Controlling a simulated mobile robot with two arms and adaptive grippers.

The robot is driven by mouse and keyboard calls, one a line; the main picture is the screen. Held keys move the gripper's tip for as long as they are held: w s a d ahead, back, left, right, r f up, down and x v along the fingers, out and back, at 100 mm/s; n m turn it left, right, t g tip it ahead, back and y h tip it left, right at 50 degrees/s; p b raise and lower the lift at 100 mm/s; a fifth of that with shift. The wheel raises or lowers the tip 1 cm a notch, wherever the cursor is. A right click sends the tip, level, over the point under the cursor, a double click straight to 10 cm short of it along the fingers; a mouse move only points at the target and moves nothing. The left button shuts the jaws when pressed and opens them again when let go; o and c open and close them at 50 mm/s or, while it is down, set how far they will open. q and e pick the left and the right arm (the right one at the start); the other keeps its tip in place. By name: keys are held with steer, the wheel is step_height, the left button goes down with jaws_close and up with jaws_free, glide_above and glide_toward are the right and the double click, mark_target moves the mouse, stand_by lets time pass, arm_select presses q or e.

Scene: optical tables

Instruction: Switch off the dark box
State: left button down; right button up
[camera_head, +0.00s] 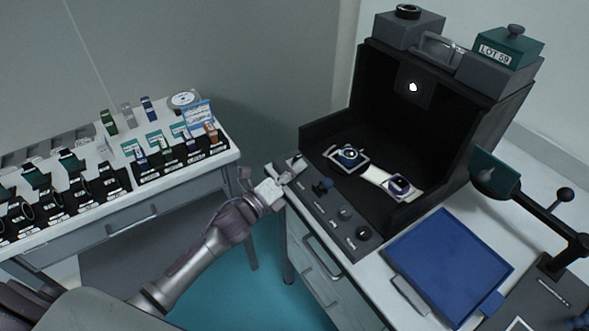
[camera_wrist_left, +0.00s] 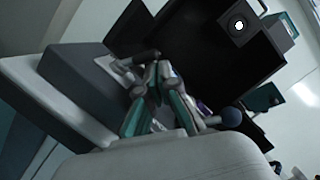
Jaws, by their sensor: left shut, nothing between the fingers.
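The dark box (camera_head: 345,125) stands on the right-hand table, open at the front, with a lit round lamp (camera_head: 413,87) on its back wall. The lamp also shows bright in the left wrist view (camera_wrist_left: 239,25). A sloping front panel (camera_head: 325,210) carries several knobs and small labels. My left gripper (camera_head: 286,177) is shut and empty at the panel's left end, close to a small light-coloured part there. I cannot tell whether it touches. In the left wrist view my fingers (camera_wrist_left: 158,75) are in front of the panel. My right gripper is not in view.
A blue tray (camera_head: 452,262) and a dark stand (camera_head: 540,220) are to the right. The left table (camera_head: 100,215) holds several displayed items. Teal floor lies between the tables.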

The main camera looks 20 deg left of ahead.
arm_select(q)
steer(key=shift+r+n+p, duration=0.2)
steer(key=shift+n+p, duration=0.2)
steer(key=shift+p, duration=0.1)
steer(key=shift+a, duration=0.1)
steer(key=shift+w+a+r+n+y+p, duration=0.15)
steer(key=shift+r+n+y+p, duration=0.35)
steer(key=shift+n+p, duration=0.55)
steer(key=n+p, duration=0.1)
steer(key=p, duration=0.1)
steer(key=a+r+n+g+p, duration=0.1)
steer(key=n+p, duration=0.1)
steer(key=w+n+p, duration=0.1)
steer(key=n+p, duration=0.1)
steer(key=shift+a+r, duration=0.15)
steer(key=shift+r, duration=0.05)
steer(key=shift+w+a+n+g+y+p, duration=0.1)
steer(key=shift+n+g+y+p, duration=0.2)
steer(key=shift+p, duration=0.15)
steer(key=shift+f, duration=0.3)
